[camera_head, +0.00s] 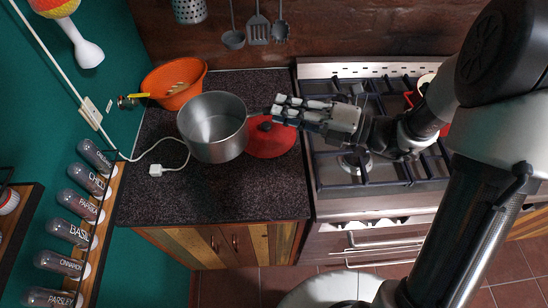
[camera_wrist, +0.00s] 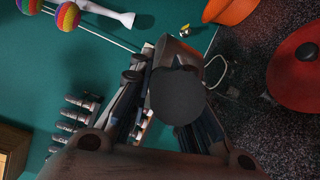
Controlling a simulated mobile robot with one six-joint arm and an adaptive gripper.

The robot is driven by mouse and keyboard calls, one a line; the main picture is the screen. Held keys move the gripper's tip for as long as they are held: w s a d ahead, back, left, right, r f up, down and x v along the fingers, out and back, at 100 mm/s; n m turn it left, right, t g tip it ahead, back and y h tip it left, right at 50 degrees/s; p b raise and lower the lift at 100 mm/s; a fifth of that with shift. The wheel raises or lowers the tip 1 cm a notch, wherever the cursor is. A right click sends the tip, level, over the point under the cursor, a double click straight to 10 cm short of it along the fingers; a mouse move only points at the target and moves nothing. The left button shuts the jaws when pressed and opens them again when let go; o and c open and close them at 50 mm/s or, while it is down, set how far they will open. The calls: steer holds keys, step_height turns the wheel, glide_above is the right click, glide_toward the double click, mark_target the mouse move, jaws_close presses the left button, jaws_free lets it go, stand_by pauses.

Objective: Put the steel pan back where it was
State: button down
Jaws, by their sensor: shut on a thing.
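The steel pan (camera_head: 212,128) is a deep, empty silver pot. It is upright over the left counter, between the orange colander and the red lid. Its handle points right, toward my gripper (camera_head: 279,110). My gripper is shut on the pan's handle, and its fingers cover most of the handle. In the wrist view, a dark rounded piece (camera_wrist: 178,95) lies between my fingers, with part of the pan (camera_wrist: 172,52) behind it. I cannot tell whether the pan's base touches the counter.
An orange colander (camera_head: 180,78) is behind the pan. A red lid (camera_head: 271,142) lies on the counter (camera_head: 205,195) to its right, partly under my gripper. A white cable with a plug (camera_head: 157,170) is at left. The gas stove (camera_head: 355,160) is at right. The front counter is clear.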

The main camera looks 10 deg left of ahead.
step_height(320, 180, down, 17)
steer(key=b, duration=0.6)
steer(key=shift+f, duration=0.15)
steer(key=shift+f, duration=0.15)
steer(key=c, duration=1.5)
jaws_free()
